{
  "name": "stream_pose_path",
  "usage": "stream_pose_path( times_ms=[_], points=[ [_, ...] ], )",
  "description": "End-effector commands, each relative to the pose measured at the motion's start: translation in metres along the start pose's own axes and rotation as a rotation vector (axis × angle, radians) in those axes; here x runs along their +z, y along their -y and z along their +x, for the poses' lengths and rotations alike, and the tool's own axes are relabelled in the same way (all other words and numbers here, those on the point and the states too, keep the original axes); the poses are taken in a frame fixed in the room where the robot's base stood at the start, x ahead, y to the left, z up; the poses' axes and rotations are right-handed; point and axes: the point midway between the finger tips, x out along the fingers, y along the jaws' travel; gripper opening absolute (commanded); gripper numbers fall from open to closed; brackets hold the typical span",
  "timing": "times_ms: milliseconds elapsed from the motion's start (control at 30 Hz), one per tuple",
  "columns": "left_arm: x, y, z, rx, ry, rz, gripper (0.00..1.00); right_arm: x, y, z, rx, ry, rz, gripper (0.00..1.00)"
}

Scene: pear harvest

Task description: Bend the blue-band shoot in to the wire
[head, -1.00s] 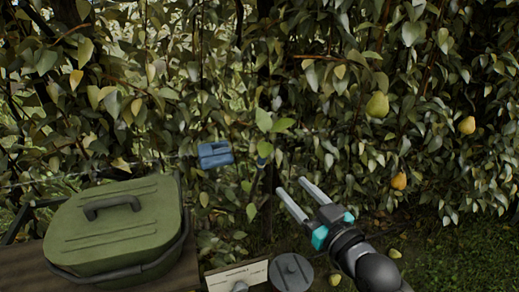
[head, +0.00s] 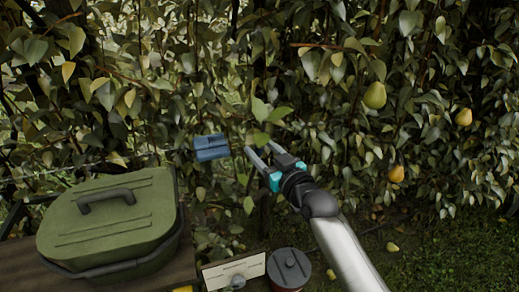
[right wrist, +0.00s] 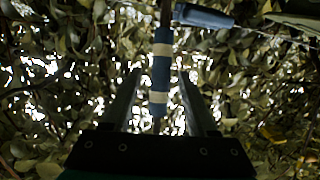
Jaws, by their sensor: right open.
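The shoot with bright leaves (head: 268,112) stands out in front of the hedge in the head view. Its blue band (right wrist: 160,72), with pale stripes, shows upright in the right wrist view; in the head view I cannot make it out behind my gripper. My right gripper (head: 262,148) is open, its fingers pointing at the shoot. In the right wrist view the band lies in line with the gap between the fingers (right wrist: 159,78); whether it is inside the gap I cannot tell. A blue clip (head: 211,148) hangs just left of the fingertips, apparently on the thin wire (right wrist: 285,35). My left gripper is out of view.
A green lidded box (head: 112,215) stands on a wooden surface at the left. A small label board (head: 234,270) and a round dark-lidded tin (head: 289,267) are at the front. Pears (head: 374,95) hang at the right. Open grass lies at the lower right.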

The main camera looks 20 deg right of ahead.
Motion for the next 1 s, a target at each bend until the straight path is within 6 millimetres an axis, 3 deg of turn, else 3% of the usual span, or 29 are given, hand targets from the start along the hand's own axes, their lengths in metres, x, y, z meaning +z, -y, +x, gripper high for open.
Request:
stream_pose_path(
  times_ms=[200,500,1000],
  points=[
    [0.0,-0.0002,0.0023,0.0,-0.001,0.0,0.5,0.0003,0.0007,0.0118,-0.001,0.001,0.001,0.58],
    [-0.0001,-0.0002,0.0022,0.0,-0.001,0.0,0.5,-0.0002,0.0006,0.0127,-0.001,0.001,0.0,0.57],
    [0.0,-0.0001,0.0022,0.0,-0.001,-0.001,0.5,0.0,0.0003,0.0124,-0.001,0.001,0.0,0.01]
  ],
)
